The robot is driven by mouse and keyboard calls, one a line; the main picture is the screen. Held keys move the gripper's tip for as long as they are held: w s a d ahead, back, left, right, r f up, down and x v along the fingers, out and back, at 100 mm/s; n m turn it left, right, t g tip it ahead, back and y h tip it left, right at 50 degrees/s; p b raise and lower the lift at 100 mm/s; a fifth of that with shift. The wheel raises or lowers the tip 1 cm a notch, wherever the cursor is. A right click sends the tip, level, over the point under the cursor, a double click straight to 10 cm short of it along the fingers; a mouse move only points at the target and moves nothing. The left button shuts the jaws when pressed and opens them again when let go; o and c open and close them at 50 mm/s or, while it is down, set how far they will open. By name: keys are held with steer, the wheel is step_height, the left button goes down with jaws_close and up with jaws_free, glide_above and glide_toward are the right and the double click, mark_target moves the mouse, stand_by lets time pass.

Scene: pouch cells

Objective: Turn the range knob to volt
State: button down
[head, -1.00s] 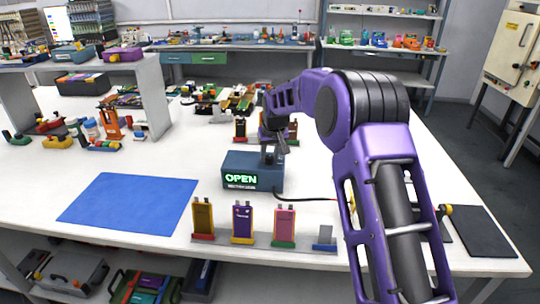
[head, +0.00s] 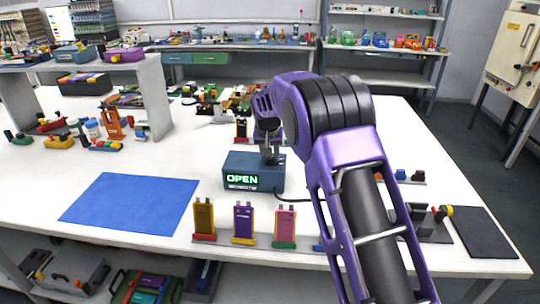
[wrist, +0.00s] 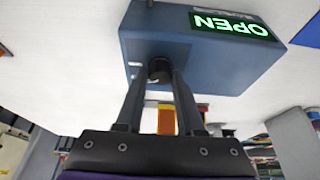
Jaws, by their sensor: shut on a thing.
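The blue-grey meter box (head: 262,183) stands on the white table, its green display (head: 241,180) reading OPEN. In the wrist view the box (wrist: 185,48) fills the upper part, its display (wrist: 230,24) upside down. The dark, round range knob (wrist: 159,66) sits on the box, between my fingertips. My gripper (wrist: 160,76) is shut on the knob; in the head view my gripper (head: 269,155) is at the top of the box. The knob's pointer and any range marks cannot be made out.
Several pouch cells, among them a pink one (head: 285,222), stand in holders along the front edge. A blue mat (head: 130,208) lies to the left, and a dark mat (head: 482,232) lies at the right. A cable (head: 292,196) runs right from the box.

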steer(key=c, duration=0.5)
jaws_free()
steer(key=p+v, duration=0.1)
steer(key=v, duration=1.6)
steer(key=shift+r, duration=0.25)
